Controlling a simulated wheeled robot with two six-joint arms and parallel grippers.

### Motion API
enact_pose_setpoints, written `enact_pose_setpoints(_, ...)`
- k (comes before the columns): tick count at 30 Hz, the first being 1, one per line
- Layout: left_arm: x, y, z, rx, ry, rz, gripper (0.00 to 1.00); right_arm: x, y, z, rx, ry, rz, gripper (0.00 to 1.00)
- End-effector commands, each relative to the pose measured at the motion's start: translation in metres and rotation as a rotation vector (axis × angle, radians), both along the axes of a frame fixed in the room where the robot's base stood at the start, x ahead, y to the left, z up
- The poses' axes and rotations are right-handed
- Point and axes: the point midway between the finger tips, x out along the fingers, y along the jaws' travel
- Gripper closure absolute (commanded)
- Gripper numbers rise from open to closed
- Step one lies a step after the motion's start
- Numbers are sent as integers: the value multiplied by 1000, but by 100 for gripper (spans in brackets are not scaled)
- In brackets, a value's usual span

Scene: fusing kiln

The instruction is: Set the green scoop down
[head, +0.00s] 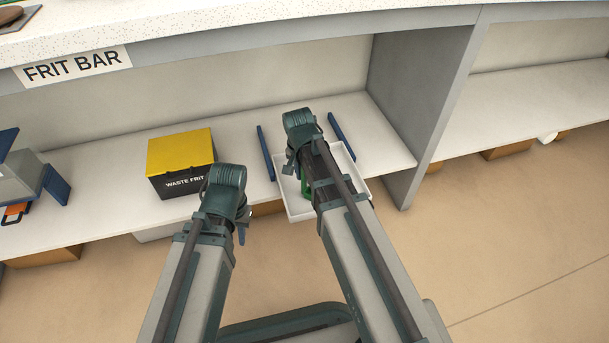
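A small part of the green scoop (306,189) shows in the head view, beside and below my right wrist, over the white tray (298,214). The rest of it is hidden by my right arm. My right gripper (291,166) is over the tray, mostly hidden under its own wrist. I cannot see its fingertips or whether they are on the scoop. My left gripper (242,233) is in front of the shelf, right of and below the yellow-topped box. Its fingers are mostly hidden by the wrist, so its opening does not show.
A black box with a yellow top, marked WASTE FRIT (181,160), stands on the white shelf (110,200). Blue bars (266,153) flank the tray's far end. A grey upright panel (410,110) closes the bay at right. A grey bin with blue sides (22,180) stands far left.

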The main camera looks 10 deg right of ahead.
Motion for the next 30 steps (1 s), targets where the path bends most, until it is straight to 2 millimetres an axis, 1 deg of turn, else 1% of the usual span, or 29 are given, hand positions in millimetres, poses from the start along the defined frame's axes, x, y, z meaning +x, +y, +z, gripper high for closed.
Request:
enact_pose_setpoints(1,0,0,0,0,0,0,76,0,0,0,0,0,0,59)
enact_pose_setpoints(2,0,0,0,0,0,0,76,0,0,0,0,0,0,56)
enact_pose_setpoints(11,0,0,1,0,0,0,76,0,0,1,0,0,0,56)
enact_pose_setpoints(17,0,0,9,0,0,0,76,0,0,9,0,0,0,56)
enact_pose_setpoints(23,0,0,30,0,1,-3,76,-2,2,30,0,0,0,56)
enact_pose_setpoints(30,0,0,65,0,2,-11,76,-5,5,65,0,0,1,56)
